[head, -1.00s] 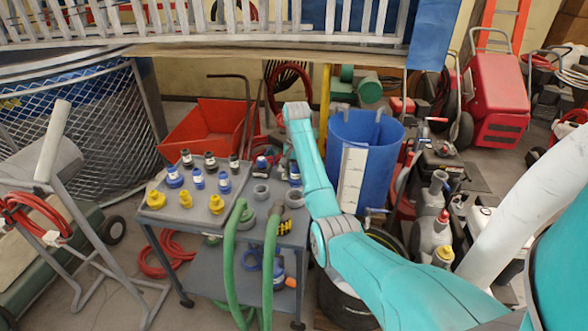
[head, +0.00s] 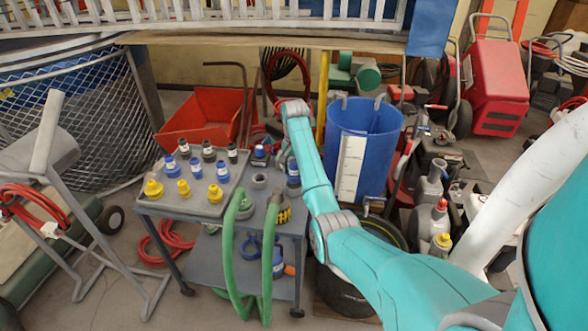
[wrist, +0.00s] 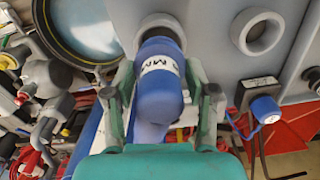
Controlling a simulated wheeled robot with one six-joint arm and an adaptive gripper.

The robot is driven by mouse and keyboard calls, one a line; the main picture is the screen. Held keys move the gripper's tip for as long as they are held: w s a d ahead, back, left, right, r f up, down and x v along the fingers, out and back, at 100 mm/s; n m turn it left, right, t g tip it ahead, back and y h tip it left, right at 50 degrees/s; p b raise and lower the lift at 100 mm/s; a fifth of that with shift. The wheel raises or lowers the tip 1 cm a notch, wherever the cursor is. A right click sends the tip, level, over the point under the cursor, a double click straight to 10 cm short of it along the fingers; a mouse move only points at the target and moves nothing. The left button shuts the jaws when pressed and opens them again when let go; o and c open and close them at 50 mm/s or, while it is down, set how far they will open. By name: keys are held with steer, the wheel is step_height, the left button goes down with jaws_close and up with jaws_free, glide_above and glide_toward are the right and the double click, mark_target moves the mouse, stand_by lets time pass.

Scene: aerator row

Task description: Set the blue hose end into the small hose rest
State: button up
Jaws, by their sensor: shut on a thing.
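My gripper (wrist: 165,105) is shut on the blue hose end (wrist: 161,85), which has a white label with dark lettering. A second grey ring (wrist: 258,32) stands to the right and is empty. It also shows on the cart in the head view (head: 259,181). My fingertips are mostly hidden in the head view.
The grey cart (head: 155,208) carries a tray of blue, black and yellow fittings. Green hoses (head: 229,255) hang over its front. A small blue-knobbed device (wrist: 263,108) lies near the rings. A blue barrel (head: 375,150) stands close on the right; a red bin (head: 205,118) is behind.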

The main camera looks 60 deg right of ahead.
steer(key=shift+f, duration=2.1)
stand_by(0.4)
steer(key=o, duration=1.4)
steer(key=shift+r, duration=3.7)
